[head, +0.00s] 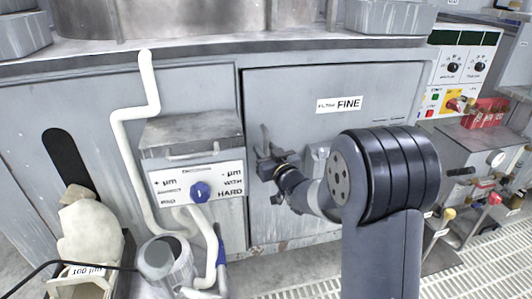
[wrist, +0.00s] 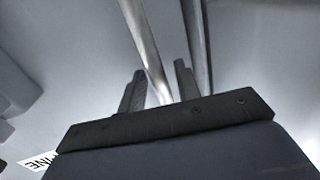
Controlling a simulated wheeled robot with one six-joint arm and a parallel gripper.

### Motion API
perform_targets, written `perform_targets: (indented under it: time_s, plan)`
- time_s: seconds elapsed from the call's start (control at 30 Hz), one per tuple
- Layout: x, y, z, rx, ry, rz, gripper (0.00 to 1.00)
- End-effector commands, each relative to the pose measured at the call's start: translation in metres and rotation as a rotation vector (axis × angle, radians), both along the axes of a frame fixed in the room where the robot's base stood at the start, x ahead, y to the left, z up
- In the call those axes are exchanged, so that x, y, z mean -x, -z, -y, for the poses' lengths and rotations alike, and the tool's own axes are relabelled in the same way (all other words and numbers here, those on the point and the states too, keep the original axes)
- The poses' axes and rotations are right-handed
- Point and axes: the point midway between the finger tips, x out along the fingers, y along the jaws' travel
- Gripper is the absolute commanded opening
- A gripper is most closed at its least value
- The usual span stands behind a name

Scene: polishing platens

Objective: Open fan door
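A grey cabinet door (head: 350,82) with a "FILTER FINE" label fills the middle of the head view and looks shut. No label I can read says fan. A small upright grey handle (head: 265,138) stands at the door's left edge. My gripper (head: 272,166) is at this handle, its fingers small and partly hidden by my arm. In the wrist view my gripper (wrist: 160,82) has its fingers apart. A pale metal bar (wrist: 143,38) runs between them, with a gap on each side. A second, darker bar (wrist: 196,40) passes by the right finger.
A grey box with a blue knob (head: 200,192) stands left of the door beside a white pipe (head: 124,150). A control panel (head: 458,72) and a grey machine (head: 470,150) are at the right. A grated floor (head: 480,262) lies below. A pale sack (head: 88,232) sits lower left.

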Motion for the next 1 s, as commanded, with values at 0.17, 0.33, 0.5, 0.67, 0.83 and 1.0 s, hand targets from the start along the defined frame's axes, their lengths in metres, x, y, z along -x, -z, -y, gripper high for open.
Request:
perform_targets:
  time_s: [0.17,0.33,0.5,0.67,0.83,1.0]
  plan:
    - [-0.0023,-0.0006,-0.0011,0.0,0.0,0.001,0.32]
    - [-0.0021,-0.0006,-0.001,0.0,0.0,0.001,0.29]
    - [-0.0019,-0.0006,-0.0008,0.0,0.0,0.001,0.15]
    - [-0.0019,-0.0006,-0.0008,0.0,0.0,0.001,0.02]
    - [-0.0018,-0.0006,-0.0008,0.0,0.0,0.001,0.0]
    - [-0.0018,-0.0006,-0.0008,0.0,0.0,0.001,0.0]
